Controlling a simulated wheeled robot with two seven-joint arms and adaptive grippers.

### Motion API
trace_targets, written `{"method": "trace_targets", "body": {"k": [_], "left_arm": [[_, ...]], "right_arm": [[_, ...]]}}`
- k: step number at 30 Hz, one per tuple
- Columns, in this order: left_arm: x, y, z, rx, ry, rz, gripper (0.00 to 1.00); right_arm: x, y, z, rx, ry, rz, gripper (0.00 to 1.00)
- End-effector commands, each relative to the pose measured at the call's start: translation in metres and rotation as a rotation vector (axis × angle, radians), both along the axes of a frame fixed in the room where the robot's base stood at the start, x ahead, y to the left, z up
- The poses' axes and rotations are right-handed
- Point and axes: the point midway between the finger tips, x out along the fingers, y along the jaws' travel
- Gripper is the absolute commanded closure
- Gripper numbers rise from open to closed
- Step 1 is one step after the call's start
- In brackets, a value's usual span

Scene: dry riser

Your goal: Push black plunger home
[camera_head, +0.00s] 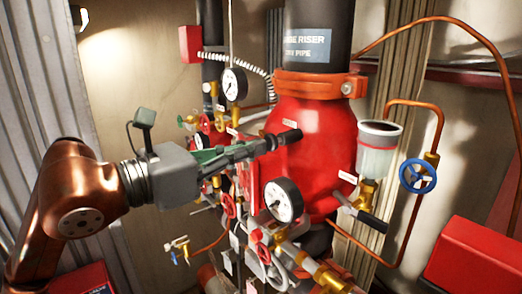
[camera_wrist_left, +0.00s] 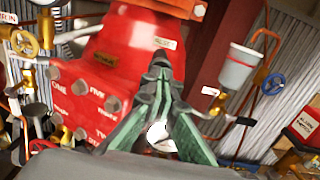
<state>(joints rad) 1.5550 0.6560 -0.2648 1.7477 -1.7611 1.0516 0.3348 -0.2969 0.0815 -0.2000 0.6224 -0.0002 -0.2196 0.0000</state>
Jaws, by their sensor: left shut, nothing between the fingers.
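A short black cylindrical piece (camera_head: 290,137), which looks like the plunger, stands out in front of the red riser body (camera_head: 318,165). In the left wrist view it shows as a dark knob (camera_wrist_left: 162,57) just beyond my fingertips. My left gripper (camera_head: 268,145) reaches in from the left, with green links and dark fingertips; it also shows in the left wrist view (camera_wrist_left: 157,76). Its fingers are shut and empty, and their tips line up with the black piece. I cannot tell whether they touch it. How far the piece sticks out is hidden by the fingers. My right gripper is not in view.
Pressure gauges (camera_head: 284,200) and several small valves crowd below and behind my left gripper. A pale cup (camera_head: 378,150) with a black-handled valve (camera_head: 372,220) and a blue handwheel (camera_head: 417,176) stand to the right. A red box (camera_head: 475,255) sits at lower right.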

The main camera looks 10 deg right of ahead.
Motion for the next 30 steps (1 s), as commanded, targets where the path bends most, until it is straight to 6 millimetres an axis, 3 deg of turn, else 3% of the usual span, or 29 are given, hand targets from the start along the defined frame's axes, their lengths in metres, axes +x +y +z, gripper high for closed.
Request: {"method": "trace_targets", "body": {"k": [9,15,30], "left_arm": [[-0.027,0.065,-0.002,-0.004,-0.002,-0.002,1.0],[-0.04,0.091,-0.001,-0.001,-0.002,-0.004,1.0],[-0.044,0.101,0.001,-0.002,-0.001,-0.006,1.0]], "right_arm": [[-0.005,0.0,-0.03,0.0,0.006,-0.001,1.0],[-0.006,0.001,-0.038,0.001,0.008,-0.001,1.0],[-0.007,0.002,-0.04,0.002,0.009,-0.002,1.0]]}}
